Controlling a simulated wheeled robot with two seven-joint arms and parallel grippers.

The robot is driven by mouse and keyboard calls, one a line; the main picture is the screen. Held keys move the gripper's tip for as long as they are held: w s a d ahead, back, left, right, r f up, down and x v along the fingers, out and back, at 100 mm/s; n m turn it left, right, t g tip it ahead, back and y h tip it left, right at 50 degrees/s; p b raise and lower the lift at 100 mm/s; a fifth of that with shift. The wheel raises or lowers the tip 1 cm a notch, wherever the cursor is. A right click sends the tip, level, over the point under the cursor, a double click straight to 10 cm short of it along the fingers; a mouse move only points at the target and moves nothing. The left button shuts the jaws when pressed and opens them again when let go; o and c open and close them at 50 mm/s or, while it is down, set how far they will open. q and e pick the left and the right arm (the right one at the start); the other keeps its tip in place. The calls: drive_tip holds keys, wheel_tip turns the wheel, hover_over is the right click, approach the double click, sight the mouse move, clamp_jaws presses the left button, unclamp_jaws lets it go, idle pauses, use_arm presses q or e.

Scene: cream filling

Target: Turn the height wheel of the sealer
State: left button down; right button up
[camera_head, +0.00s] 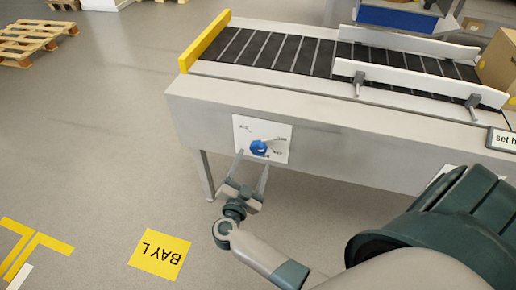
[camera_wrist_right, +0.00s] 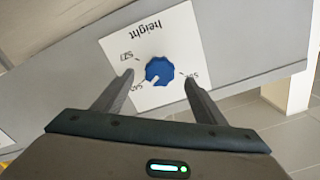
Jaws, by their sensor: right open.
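The blue height wheel (camera_head: 259,147) is a ridged knob on a white dial plate (camera_head: 279,130) on the side of the grey sealer body (camera_head: 330,150). The wrist view shows the wheel (camera_wrist_right: 159,70) below the word "height" on the plate (camera_wrist_right: 170,35). A white pointer mark on the wheel faces its lower left, toward a small number that is hard to read. My right gripper (camera_head: 253,160) is open, its fingers pointing at the plate. In the wrist view the fingertips (camera_wrist_right: 159,77) lie on either side of the wheel, apart from it. My left gripper is out of view.
A "set h" sign (camera_head: 502,140) and a cardboard box (camera_head: 499,62) are at right. Open floor with a yellow bay mark (camera_head: 160,254) lies left.

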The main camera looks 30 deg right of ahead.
sight(257, 152)
drive_tip(key=shift+x, duration=3.55)
drive_tip(key=c, duration=1)
